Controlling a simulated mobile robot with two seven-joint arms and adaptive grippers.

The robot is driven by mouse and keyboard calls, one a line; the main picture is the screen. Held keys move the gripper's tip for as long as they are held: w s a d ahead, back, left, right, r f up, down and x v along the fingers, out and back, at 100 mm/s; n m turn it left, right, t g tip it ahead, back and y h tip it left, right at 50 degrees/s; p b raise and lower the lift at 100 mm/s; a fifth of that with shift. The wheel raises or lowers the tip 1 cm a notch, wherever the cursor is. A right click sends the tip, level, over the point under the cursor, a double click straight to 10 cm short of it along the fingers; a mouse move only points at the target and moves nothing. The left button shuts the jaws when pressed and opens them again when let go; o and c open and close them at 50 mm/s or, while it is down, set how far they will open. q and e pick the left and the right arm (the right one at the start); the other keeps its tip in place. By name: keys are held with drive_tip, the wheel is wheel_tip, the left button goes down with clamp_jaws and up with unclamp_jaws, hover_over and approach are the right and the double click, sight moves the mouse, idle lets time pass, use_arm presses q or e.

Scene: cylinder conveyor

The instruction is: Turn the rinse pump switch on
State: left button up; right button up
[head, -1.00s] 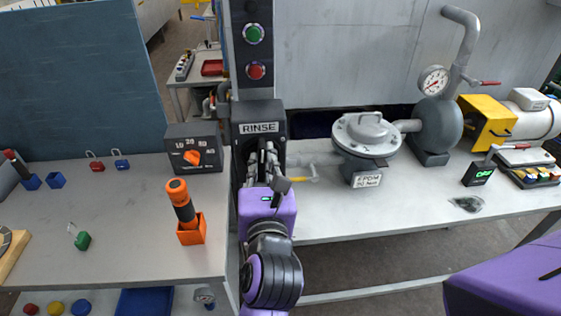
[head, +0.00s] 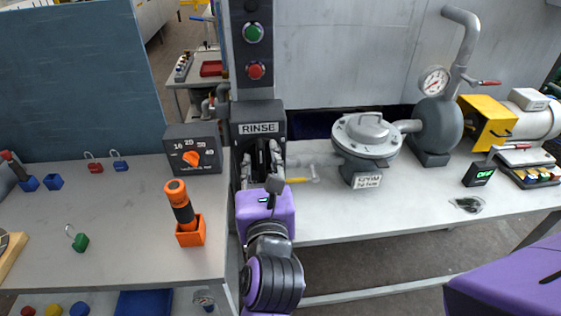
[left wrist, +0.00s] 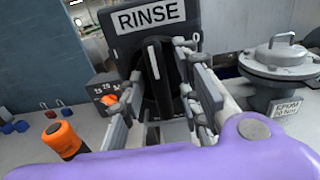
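The rinse pump switch is a dark box (head: 258,109) with a white RINSE label (head: 258,128), mounted below the red and green buttons. It also shows in the left wrist view, with its RINSE label (left wrist: 151,16) above a dark upright lever (left wrist: 156,85). My left gripper (head: 264,160) is in front of the switch, just under the label. In the left wrist view, my left gripper (left wrist: 158,100) has its fingers spread, one on each side of the lever, with gaps visible. Whether a finger touches the lever is unclear. My right gripper is out of view.
A dial box (head: 193,150) and an orange-handled tool in an orange holder (head: 191,232) stand close on the left. A grey valve (head: 366,140) labelled EPDM stands to the right. A small yellow-handled item (head: 297,180) lies just right of my gripper.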

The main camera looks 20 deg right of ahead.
use_arm(q)
wheel_tip(320, 180, up, 10)
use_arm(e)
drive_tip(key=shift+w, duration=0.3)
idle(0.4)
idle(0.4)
